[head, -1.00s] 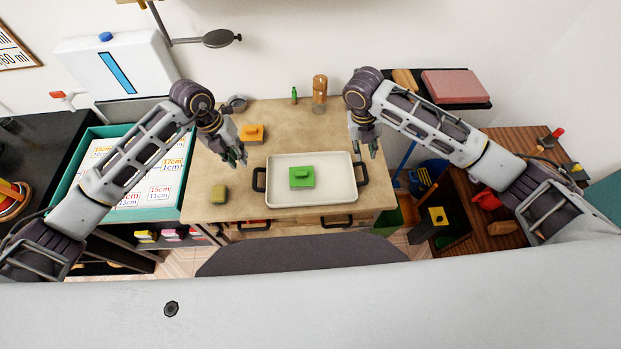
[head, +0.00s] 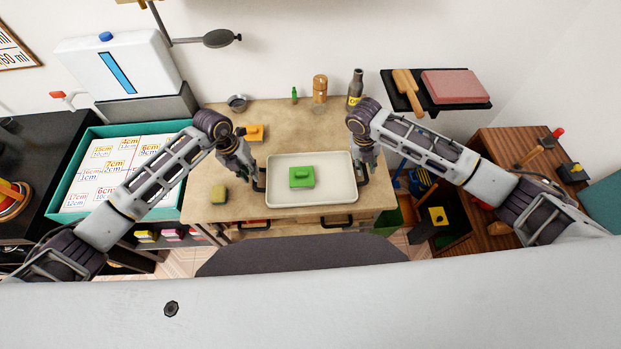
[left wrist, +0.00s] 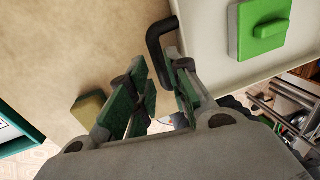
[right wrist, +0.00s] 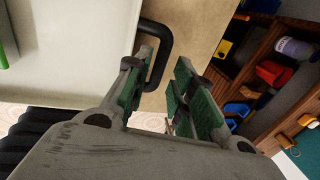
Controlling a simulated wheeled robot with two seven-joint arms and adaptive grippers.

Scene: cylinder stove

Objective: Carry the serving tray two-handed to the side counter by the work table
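The cream serving tray (head: 335,183) lies on the work table with a green block (head: 301,178) on it. Its two dark handles stick out at the left and right ends. My left gripper (head: 253,172) is open at the left handle; in the left wrist view the handle (left wrist: 154,42) reaches toward the gap between the open fingers (left wrist: 164,78). My right gripper (head: 366,166) is open at the right handle; in the right wrist view that handle (right wrist: 163,50) lies at the fingertips (right wrist: 162,68), near the left finger. Neither gripper is shut on a handle.
A teal-edged bin (head: 110,130) stands left. A brown wooden surface (head: 497,150) with tools stands right.

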